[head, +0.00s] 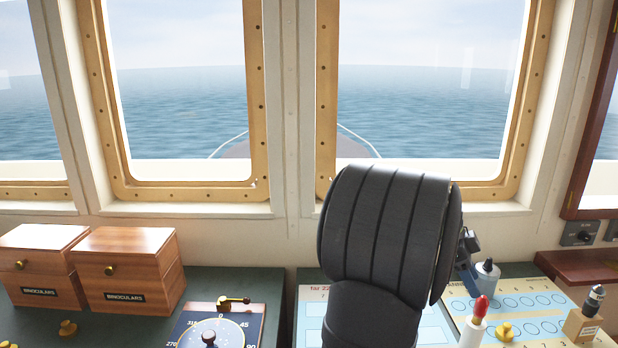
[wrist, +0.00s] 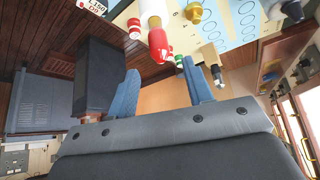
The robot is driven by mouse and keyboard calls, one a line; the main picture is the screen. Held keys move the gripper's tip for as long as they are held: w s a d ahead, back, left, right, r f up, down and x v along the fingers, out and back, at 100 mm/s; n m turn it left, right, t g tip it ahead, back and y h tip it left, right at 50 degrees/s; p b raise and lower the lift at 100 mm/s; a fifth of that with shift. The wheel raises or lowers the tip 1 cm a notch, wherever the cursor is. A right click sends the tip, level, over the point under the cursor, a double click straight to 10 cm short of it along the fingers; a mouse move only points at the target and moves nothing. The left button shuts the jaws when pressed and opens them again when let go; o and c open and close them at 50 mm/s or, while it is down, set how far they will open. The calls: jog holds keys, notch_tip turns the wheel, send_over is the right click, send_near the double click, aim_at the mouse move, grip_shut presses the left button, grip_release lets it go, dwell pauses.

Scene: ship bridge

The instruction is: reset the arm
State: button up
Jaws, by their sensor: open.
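My gripper (wrist: 160,66) is open, its two blue fingers apart with nothing between them in the wrist view. In the head view my black ribbed arm covers most of it. Only a dark and blue part of my gripper (head: 466,262) shows at the arm's right edge, above the right-hand console. In the wrist view the picture is turned over, and a white, red-topped item (wrist: 154,25) hangs from the console top beyond the fingers. It also shows in the head view (head: 475,328).
Two wooden binocular boxes (head: 128,270) stand at left beside a dial panel (head: 215,330). On the right console are a grey-capped white bottle (head: 487,277), a brass knob (head: 504,331) and a black-handled wooden block (head: 583,322). Windows line the back.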

aim_at(487, 305)
jog(key=x, duration=0.8)
jog(key=shift+s+d+f, duration=0.1)
jog(key=shift+s+f, duration=0.05)
jog(key=shift+f, duration=0.15)
jog(key=shift+d+r, duration=0.15)
jog(key=shift+r, duration=0.15)
notch_tip(487, 305, up, 3)
jog(key=shift+r, duration=0.2)
jog(key=s+d+r, duration=0.3)
jog(key=s+r, duration=0.4)
jog(key=s, duration=0.4)
jog(key=w+d+f+n+t, duration=0.1)
jog(key=w+d+f, duration=0.4)
jog(key=w+d, duration=0.5)
jog(key=w+d+f+n+t, duration=0.1)
jog(key=w+d+f+n, duration=0.2)
jog(key=w+d+f, duration=0.3)
jog(key=w+d, duration=0.5)
jog(key=shift+w+f+n+t+h, duration=0.2)
jog(key=shift+f+n+t+h, duration=0.1)
jog(key=shift+n, duration=0.1)
jog(key=shift+a+r, duration=0.1)
